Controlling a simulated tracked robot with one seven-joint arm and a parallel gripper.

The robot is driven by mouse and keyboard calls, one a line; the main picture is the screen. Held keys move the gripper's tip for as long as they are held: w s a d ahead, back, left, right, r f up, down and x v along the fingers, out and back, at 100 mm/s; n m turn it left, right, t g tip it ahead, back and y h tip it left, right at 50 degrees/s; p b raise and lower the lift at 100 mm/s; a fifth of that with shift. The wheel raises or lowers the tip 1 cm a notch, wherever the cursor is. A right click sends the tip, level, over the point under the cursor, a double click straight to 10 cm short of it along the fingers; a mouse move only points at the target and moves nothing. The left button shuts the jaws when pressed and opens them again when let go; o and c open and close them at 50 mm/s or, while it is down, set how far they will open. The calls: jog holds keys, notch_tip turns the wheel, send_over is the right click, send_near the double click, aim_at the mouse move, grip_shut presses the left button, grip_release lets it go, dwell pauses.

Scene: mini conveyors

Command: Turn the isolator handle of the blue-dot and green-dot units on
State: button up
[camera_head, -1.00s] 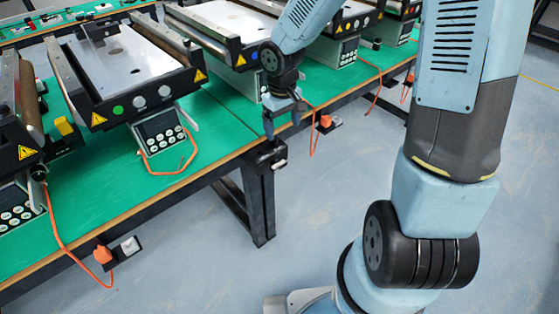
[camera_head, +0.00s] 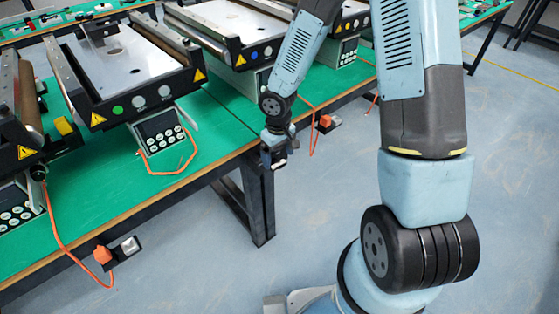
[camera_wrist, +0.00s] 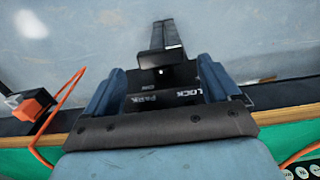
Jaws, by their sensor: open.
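The green-dot unit (camera_head: 150,68) stands on the green table at the left in the head view. The blue-dot unit (camera_head: 236,32) stands behind it, partly hidden by my arm. My gripper (camera_head: 275,152) is at the table's front edge, near the corner leg, pointing down. In the wrist view, my open gripper (camera_wrist: 160,68) has its two blue fingers either side of a black block (camera_wrist: 161,86) marked "PARK" and "LOCK". A black lever-like piece (camera_wrist: 165,36) extends beyond it. I cannot tell whether the fingers touch it or which unit it serves.
Orange plugs with pale-fronted switch boxes hang at the table edge, one at front left (camera_head: 103,254) and one right of my gripper (camera_head: 325,121). Orange cables loop nearby. A yellow-dot unit (camera_head: 62,126) stands far left. The floor in front is clear.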

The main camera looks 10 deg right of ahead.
aim_at(278, 164)
jog(key=shift+f, duration=1.55)
jog(key=shift+c, duration=0.2)
